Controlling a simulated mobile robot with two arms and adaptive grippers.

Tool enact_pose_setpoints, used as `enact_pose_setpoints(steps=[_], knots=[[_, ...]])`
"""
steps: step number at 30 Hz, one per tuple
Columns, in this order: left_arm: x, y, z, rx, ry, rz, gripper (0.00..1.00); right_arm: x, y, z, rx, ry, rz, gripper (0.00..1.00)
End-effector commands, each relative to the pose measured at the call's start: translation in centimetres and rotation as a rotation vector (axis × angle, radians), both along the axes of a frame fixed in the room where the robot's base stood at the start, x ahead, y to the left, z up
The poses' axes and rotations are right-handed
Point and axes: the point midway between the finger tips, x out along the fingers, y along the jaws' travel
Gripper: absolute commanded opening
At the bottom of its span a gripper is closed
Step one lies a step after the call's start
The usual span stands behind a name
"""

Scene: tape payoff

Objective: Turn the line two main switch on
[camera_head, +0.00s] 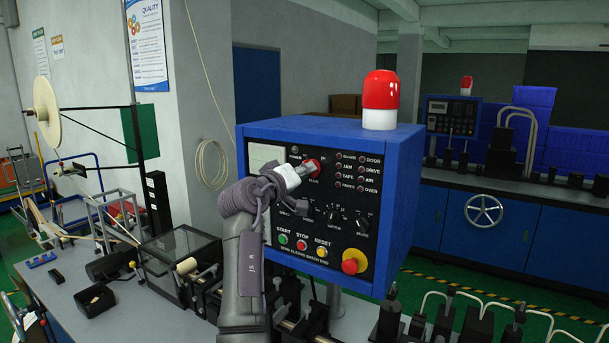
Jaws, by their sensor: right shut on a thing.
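A blue control box (395,190) with a black front panel stands on a post in the middle of the head view. My right gripper (306,171) reaches up from below and is shut on this switch at the panel face. The fingers cover part of the switch, so I cannot tell its exact angle. My left gripper is not in view.
Below are black knobs, start, stop and reset buttons (302,244) and a red-and-yellow emergency stop (354,261). A red beacon (380,92) stands on the box. A clear-covered unit (180,258) is on the bench at left. Another blue console (450,117) stands behind right.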

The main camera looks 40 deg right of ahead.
Motion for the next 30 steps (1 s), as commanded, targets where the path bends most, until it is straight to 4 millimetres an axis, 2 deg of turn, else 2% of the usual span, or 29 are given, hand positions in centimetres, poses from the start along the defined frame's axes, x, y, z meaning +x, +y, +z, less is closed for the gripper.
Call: enact_pose_setpoints(steps=[1, 15, 30], knots=[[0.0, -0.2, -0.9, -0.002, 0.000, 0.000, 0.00, -0.1, -0.1, -0.4, 0.006, -0.022, -0.002, 0.00], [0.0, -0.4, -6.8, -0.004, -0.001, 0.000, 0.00, -0.1, -0.1, -0.5, 0.113, -0.397, -0.002, 0.00], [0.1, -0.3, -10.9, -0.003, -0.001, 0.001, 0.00, 0.0, -0.1, -0.3, 0.247, -0.852, -0.001, 0.00]])
